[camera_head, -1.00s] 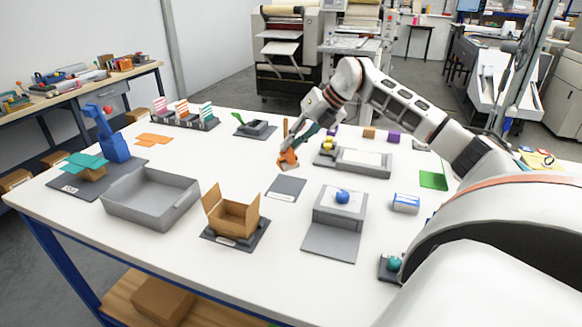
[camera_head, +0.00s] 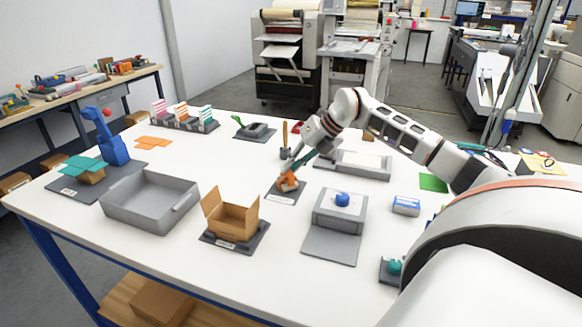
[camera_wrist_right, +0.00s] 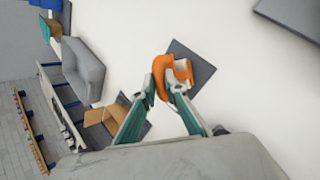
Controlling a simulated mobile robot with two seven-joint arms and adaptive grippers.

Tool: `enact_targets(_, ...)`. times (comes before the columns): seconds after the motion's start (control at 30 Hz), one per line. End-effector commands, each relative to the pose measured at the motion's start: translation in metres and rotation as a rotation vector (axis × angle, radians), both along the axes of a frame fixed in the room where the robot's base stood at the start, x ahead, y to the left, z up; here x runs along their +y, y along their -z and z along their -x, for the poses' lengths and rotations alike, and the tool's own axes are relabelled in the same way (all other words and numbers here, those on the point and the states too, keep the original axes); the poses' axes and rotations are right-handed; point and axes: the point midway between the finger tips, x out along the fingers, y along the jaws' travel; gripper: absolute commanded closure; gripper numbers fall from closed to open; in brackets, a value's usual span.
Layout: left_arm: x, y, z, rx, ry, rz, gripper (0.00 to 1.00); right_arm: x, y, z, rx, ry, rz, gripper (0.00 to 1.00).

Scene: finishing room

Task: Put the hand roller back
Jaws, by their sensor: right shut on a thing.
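My right gripper (camera_head: 292,174) is shut on an orange thing (camera_head: 287,184), which I take for the hand roller. In the right wrist view the orange thing (camera_wrist_right: 162,68) has a curved body with a pale part at its right side, between the two fingertips (camera_wrist_right: 162,90). It is over the small dark grey mat (camera_head: 283,199), which also shows behind it in the wrist view (camera_wrist_right: 200,68). I cannot tell whether it touches the mat. My left gripper is not in view.
An open cardboard box (camera_head: 232,219) stands left in front of the mat, and a grey tray (camera_head: 150,205) lies further left. A grey stand (camera_head: 338,212) with a blue knob is to the right. A brown upright handle (camera_head: 285,134) stands just behind. White table shows between these.

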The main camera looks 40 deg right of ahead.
Motion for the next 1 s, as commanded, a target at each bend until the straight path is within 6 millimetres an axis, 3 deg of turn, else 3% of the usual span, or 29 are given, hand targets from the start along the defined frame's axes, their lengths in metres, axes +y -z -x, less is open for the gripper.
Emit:
enact_targets(0.4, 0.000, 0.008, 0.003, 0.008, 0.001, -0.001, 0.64, 0.001, 0.016, 0.002, 0.014, -0.001, 0.001, 1.00)
enact_targets(0.43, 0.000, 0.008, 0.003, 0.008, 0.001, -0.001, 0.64, 0.001, 0.018, 0.003, 0.016, -0.002, 0.001, 0.80)
enact_targets(0.47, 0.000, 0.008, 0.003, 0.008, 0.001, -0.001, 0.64, 0.001, 0.018, 0.003, 0.017, -0.002, 0.001, 0.73)
enact_targets(0.5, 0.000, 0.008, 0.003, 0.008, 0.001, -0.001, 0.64, 0.001, 0.018, 0.003, 0.017, -0.002, 0.001, 0.72)
enact_targets(1.0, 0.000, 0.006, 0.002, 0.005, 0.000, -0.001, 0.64, 0.002, 0.013, 0.001, 0.008, -0.002, -0.001, 0.72)
